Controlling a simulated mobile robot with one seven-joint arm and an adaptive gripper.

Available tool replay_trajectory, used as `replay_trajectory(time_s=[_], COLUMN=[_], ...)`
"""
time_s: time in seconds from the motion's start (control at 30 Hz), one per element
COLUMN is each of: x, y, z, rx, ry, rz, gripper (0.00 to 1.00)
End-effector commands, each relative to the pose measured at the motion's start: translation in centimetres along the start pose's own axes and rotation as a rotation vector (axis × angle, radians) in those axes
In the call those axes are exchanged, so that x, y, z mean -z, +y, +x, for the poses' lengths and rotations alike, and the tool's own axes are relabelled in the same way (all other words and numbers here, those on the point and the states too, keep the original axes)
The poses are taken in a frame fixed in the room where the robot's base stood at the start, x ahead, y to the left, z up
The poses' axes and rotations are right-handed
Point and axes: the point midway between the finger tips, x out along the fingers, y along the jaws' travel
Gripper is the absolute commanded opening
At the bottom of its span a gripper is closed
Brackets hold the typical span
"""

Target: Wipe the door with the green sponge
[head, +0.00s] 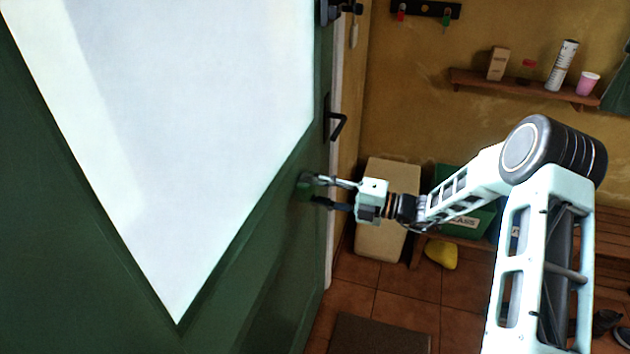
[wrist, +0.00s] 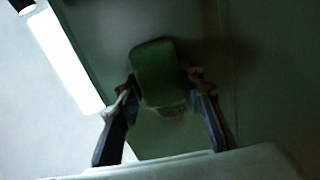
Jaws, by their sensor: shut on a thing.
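The door (head: 260,240) is dark green with a large bright white pane and fills the left half of the head view. My gripper (head: 310,191) is at the door's surface, low and right of the pane, below the black handle (head: 336,125). In the wrist view my gripper (wrist: 165,85) is shut on the green sponge (wrist: 156,72), with one finger on each side of it. The sponge also shows small and dark against the door in the head view (head: 304,186). Whether it presses on the door I cannot tell. The green door surface fills much of the wrist view.
A cream bin (head: 385,225) stands on the tiled floor beyond the door's edge. A green box (head: 462,222) and a yellow object (head: 441,254) are by a bench. A wall shelf (head: 520,86) holds a carton, a tall can and a pink cup. A dark mat (head: 380,335) lies below.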

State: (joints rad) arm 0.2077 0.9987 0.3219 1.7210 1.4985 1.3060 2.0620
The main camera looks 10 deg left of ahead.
Motion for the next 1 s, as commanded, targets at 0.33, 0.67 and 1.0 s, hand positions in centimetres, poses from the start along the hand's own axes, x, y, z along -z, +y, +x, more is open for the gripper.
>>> replay_trajectory(time_s=[0.33,0.67,1.0], x=[2.5,3.9,6.6], y=[0.2,-0.1,-0.1], z=[0.0,0.0,0.1], rx=[-0.002,-0.001,-0.002], ry=[0.003,0.003,0.002], rz=[0.004,0.001,0.002], gripper=[0.16,0.16,0.16])
